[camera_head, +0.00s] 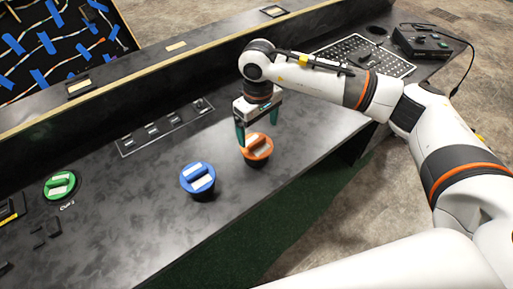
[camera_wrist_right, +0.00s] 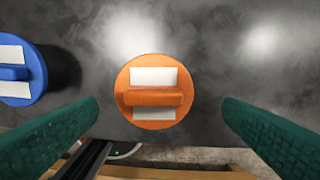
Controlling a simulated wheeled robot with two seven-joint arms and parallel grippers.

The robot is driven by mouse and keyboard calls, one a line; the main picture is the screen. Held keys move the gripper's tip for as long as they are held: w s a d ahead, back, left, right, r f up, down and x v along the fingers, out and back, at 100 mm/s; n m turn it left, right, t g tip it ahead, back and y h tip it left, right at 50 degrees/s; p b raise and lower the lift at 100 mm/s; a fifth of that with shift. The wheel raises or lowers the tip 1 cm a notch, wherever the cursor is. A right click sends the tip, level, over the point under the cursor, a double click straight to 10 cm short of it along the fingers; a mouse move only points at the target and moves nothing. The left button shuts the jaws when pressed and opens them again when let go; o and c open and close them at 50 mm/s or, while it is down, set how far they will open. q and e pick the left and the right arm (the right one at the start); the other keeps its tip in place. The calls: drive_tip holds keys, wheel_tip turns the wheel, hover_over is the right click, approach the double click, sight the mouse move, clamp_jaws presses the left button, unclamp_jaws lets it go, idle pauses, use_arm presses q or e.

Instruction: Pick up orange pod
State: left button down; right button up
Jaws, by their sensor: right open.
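The orange pod (camera_head: 258,150) stands on the dark console top near its front edge. It is round with a raised bar handle and white labels. My right gripper (camera_head: 258,132) is open, its green fingers just above and around the pod's top in the head view. In the right wrist view the orange pod (camera_wrist_right: 154,92) lies between and beyond the two spread fingers (camera_wrist_right: 160,125), apart from both. Its handle runs across the picture from side to side. My left gripper is not in view.
A blue pod (camera_head: 198,180) stands just left of the orange one, and also shows in the wrist view (camera_wrist_right: 20,74). A green pod (camera_head: 61,186) is farther left. A switch panel (camera_head: 165,127) lies behind. A perforated plate (camera_head: 362,58) and a black box (camera_head: 422,42) are at the back right.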

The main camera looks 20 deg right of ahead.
sight(256, 141)
drive_tip(key=shift+f, duration=0.8)
drive_tip(key=f, duration=0.1)
drive_tip(key=f+p, duration=0.1)
drive_tip(key=f, duration=0.2)
drive_tip(key=shift+s+a+f, duration=0.1)
drive_tip(key=shift+s+a, duration=0.1)
drive_tip(key=shift+a, duration=0.1)
drive_tip(key=shift+f, duration=0.6)
drive_tip(key=c, duration=0.6)
